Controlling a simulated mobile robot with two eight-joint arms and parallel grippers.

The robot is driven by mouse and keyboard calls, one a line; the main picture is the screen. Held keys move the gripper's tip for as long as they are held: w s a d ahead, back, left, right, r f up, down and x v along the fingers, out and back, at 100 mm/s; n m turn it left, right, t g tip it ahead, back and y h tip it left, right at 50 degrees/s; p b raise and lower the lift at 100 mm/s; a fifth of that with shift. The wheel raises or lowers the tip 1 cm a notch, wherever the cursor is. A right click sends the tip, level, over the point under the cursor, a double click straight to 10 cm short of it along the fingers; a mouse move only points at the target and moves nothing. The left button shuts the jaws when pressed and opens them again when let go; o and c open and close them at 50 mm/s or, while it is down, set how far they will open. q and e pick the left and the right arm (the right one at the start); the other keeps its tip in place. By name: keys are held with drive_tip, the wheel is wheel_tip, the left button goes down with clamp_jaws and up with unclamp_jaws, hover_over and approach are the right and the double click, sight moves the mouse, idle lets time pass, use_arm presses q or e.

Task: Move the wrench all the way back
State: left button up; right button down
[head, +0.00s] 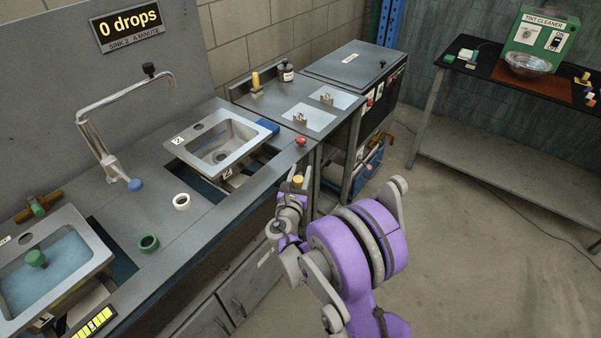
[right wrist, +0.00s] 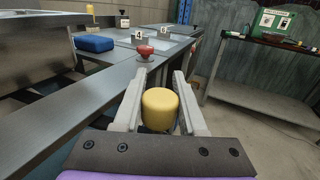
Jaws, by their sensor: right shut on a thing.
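My right gripper (head: 297,187) is beside the front edge of the sink counter. It is shut on a yellow cylinder (head: 298,180). In the right wrist view, the yellow cylinder (right wrist: 160,108) stands between the two pale fingers (right wrist: 160,105), its flat top showing. Its lower part is hidden by the gripper. I cannot make out a clear wrench shape in either view, and cannot tell whether the yellow piece belongs to one. My left gripper is not in view.
A red knob (head: 301,141) sits on the counter near my right gripper, with a blue block (head: 267,126) beyond it. Sink 2 (head: 222,143) is set in the counter. The floor to the right is clear.

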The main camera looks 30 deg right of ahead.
drive_tip(key=s+a+m+g+h+b, duration=0.1)
drive_tip(key=s+a+m+g+h, duration=0.1)
drive_tip(key=a, duration=0.4)
drive_tip(key=s+a+m+g+h+b, duration=0.2)
drive_tip(key=s+a+m+g, duration=0.1)
drive_tip(key=a+g, duration=0.2)
drive_tip(key=shift+s+a+h, duration=0.25)
drive_tip(key=shift+a+h, duration=0.15)
drive_tip(key=shift+a, duration=0.05)
drive_tip(key=shift+c, duration=2.3)
unclamp_jaws()
drive_tip(key=v, duration=1)
drive_tip(key=shift+s+a+b, duration=0.2)
drive_tip(key=shift+a+b, duration=0.15)
drive_tip(key=shift+b, duration=0.1)
